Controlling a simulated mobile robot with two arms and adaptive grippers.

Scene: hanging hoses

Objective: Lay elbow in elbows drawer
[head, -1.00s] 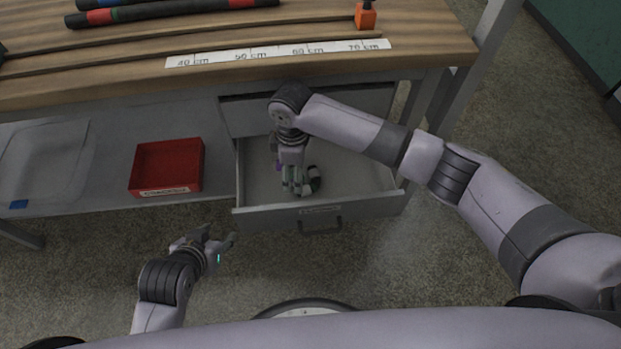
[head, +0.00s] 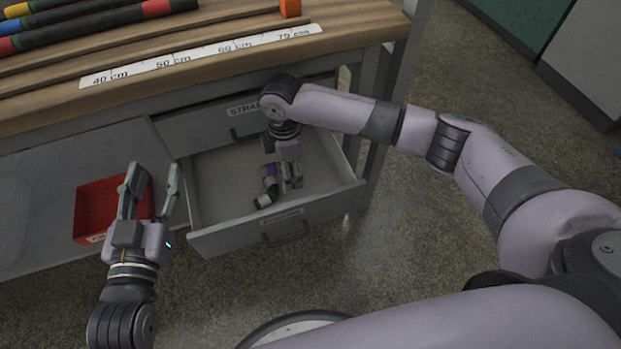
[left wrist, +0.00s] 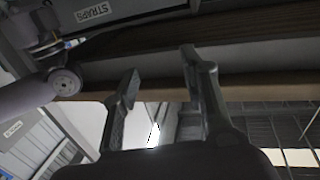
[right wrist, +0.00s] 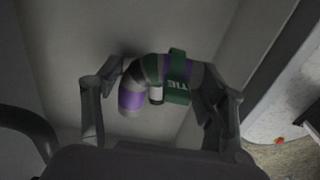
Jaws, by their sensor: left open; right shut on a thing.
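The elbow (head: 267,187) is a short curved hose piece with grey, purple and dark green bands. It is inside the pulled-out lower drawer (head: 208,243), whose front label is too small to read. My right gripper (head: 291,184) reaches down into this drawer and is shut on the elbow. In the right wrist view the elbow (right wrist: 138,84) sits between the fingers, with a green lettered band around it, close to the drawer floor. I cannot tell whether it touches the floor. My left gripper (head: 154,182) is open and empty, left of the drawer; its fingers also show in the left wrist view (left wrist: 160,85).
A closed drawer labelled STRAPS (head: 205,127) is above the open one. A red bin (head: 90,205) stands on the lower shelf, partly behind my left gripper. The wooden bench top (head: 350,35) carries hoses, a ruler strip (head: 200,56) and an orange block (head: 290,8).

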